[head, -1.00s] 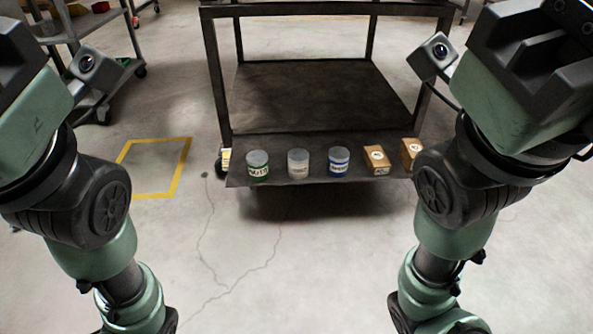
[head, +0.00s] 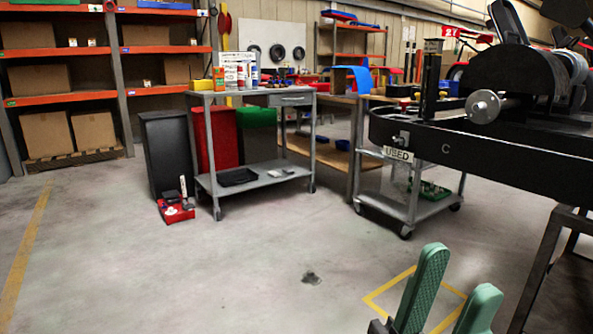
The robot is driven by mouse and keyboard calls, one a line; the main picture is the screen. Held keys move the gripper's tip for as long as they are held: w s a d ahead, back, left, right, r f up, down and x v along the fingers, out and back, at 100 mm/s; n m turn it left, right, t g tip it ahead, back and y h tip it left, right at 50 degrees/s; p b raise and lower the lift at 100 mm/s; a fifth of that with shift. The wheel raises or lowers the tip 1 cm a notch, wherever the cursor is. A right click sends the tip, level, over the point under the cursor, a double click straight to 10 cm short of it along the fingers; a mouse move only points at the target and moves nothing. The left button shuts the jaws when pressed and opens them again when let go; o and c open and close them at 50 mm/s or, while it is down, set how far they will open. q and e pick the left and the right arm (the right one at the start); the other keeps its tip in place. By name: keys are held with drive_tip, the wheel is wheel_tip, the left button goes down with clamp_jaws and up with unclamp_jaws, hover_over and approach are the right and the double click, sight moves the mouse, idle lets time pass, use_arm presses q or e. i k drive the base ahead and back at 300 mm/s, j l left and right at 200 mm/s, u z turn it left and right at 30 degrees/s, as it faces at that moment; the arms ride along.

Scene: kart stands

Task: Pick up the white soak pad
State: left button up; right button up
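I cannot make out a white soak pad for certain. A small pale flat item (head: 281,173) lies on the lower shelf of the grey cart (head: 267,180), right of a black tray (head: 238,177); it is too small to identify.
A red tray (head: 176,214) with small items sits on the floor left of the cart. A dark spot (head: 311,278) marks the floor. The kart stand (head: 470,150) and a cart marked USED (head: 410,212) block the right. Open floor lies left and centre.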

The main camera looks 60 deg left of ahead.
sight(275, 174)
drive_tip(key=u, duration=1.9)
